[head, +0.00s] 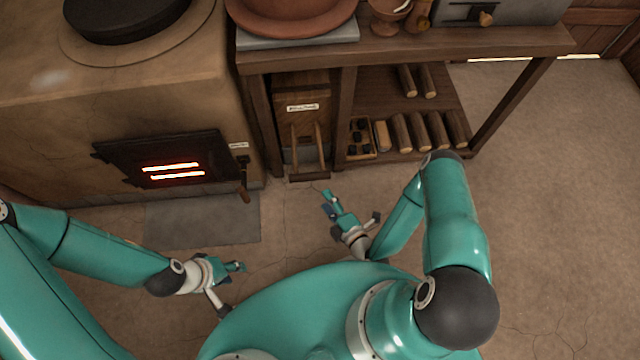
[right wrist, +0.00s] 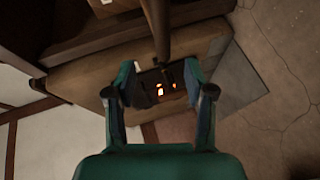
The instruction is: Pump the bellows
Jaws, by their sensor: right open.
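The bellows (head: 302,92) look like a brown wooden box with a small pale label, set under the left end of the bench. A wooden handle frame with two uprights and a low crossbar (head: 309,177) sticks out at its front. My right gripper (head: 328,201) is open and empty, just in front of and slightly right of the crossbar, apart from it in the picture. In the right wrist view its two fingers (right wrist: 162,80) are spread, with a dark wooden bar behind them that I cannot identify. My left gripper (head: 240,267) is low at the left, away from the bellows; its opening is unclear.
A clay stove (head: 210,100) with a glowing dark door (head: 165,157) stands left of the bellows. A grey slab (head: 202,220) lies before it. The bench (head: 450,44) has a lower shelf with logs (head: 420,130) and a small box. The floor at right is clear.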

